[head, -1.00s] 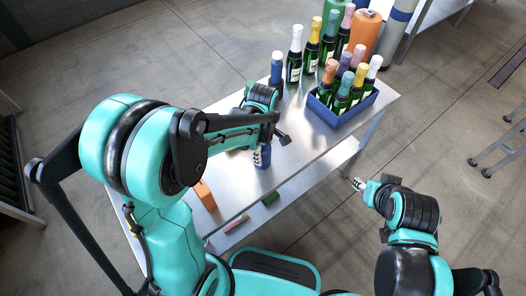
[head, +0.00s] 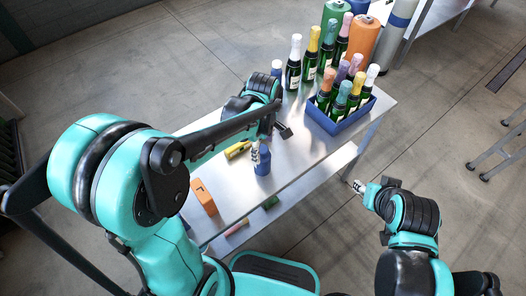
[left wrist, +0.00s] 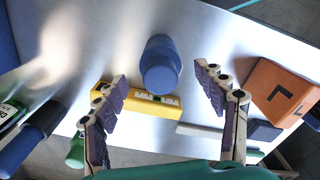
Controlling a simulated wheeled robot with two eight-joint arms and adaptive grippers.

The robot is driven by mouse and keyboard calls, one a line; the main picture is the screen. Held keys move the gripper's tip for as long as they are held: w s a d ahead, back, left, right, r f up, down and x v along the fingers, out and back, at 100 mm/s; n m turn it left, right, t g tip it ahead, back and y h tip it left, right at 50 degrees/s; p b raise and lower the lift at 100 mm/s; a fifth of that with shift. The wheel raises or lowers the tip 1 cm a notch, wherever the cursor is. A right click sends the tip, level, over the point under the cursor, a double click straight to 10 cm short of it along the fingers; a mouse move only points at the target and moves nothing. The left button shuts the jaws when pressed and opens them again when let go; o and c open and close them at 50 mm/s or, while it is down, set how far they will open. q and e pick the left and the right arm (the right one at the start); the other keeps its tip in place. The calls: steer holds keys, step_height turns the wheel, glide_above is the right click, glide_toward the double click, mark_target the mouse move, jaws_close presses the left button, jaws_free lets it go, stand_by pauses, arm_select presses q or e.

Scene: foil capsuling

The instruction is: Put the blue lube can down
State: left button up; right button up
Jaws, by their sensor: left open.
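The blue lube can (head: 263,163) stands upright on the metal table, near its front edge. In the left wrist view the can (left wrist: 160,66) shows from its capped end, between the two spread fingers with gaps on both sides. My left gripper (left wrist: 163,78) is open and holds nothing. In the head view the left gripper (head: 257,150) is right by the can and partly hidden by my arm. My right gripper (head: 358,186) is off the table's front right side; its fingers are too small to judge.
A yellow level (left wrist: 142,100) lies near the can, and an orange block (left wrist: 285,92) lies to one side. A blue crate (head: 337,120) of foiled bottles stands on the right, with more bottles behind. The front middle of the table is mostly clear.

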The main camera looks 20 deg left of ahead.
arm_select(q)
step_height(320, 180, up, 4)
steer(key=shift+r+p, duration=0.2)
steer(key=shift+p, duration=0.35)
steer(key=shift+r, duration=0.25)
steer(key=shift+s+a+r+m, duration=0.1)
steer(key=shift+s+r+m, duration=0.15)
steer(key=shift+r+m, duration=0.05)
steer(key=s+a+r+m+t, duration=0.2)
steer(key=s+m+t, duration=0.1)
steer(key=s+m, duration=0.2)
steer(key=s+a+r+m+t, duration=0.2)
steer(key=s+m+t, duration=0.2)
steer(key=m, duration=0.6)
steer(key=shift+s+a+r, duration=0.15)
steer(key=shift+s+a, duration=0.1)
steer(key=shift+s, duration=0.25)
